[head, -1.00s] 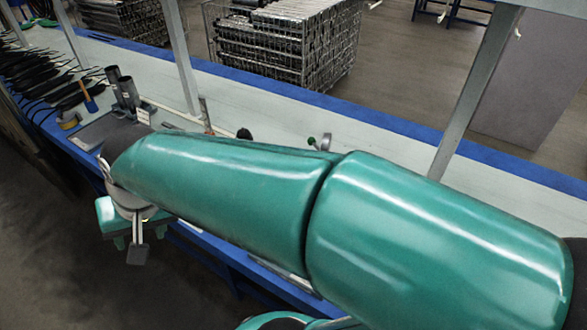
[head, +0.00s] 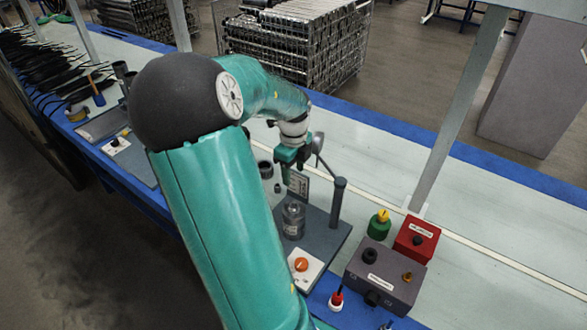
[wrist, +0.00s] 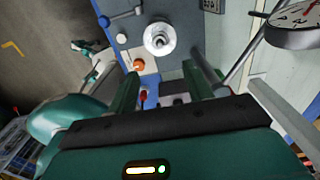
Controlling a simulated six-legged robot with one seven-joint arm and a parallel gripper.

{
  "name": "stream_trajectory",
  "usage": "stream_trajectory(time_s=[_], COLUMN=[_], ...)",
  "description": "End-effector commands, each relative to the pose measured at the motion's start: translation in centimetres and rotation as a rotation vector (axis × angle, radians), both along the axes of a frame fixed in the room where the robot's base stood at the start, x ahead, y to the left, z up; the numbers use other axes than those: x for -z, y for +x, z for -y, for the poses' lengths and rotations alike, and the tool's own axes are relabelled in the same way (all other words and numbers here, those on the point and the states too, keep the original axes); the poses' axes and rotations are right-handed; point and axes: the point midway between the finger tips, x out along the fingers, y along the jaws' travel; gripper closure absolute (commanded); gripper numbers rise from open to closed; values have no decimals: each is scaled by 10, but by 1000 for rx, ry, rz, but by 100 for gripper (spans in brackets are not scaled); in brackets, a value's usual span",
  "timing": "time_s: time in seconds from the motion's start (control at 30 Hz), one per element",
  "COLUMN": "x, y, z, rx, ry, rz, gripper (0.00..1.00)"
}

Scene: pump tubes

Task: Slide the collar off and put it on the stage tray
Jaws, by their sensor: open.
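My gripper (head: 293,158) is above a dark grey stand base (head: 320,240) in the head view. In the wrist view its two green fingers (wrist: 160,76) are apart with nothing between them. A clear cylinder (head: 293,220) stands on the base below the gripper. From above, in the wrist view, it looks like a shiny round piece (wrist: 160,38) beyond the fingertips. I cannot make out a separate collar on it. No piece is clearly recognisable as the stage tray. A white plate with an orange knob (head: 301,264) is at the base's near edge.
A dark upright post (head: 338,203) rises from the base's right side. A dial gauge (wrist: 297,22) is close at the wrist view's right. A grey control box (head: 384,278), red box (head: 416,240) and green pot with yellow top (head: 379,226) stand right. The bench behind them is clear.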

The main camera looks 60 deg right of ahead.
Motion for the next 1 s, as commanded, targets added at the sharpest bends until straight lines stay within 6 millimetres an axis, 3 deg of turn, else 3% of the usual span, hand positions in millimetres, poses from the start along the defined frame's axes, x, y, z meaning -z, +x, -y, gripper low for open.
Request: stream_trajectory(time_s=[0.17,0.7,1.0], x=[20,115,135], y=[-2,-5,-4], z=[0,1,1], rx=[1,-1,-3], ry=[3,2,0], rz=[-2,-2,1], gripper=[49,49,49])
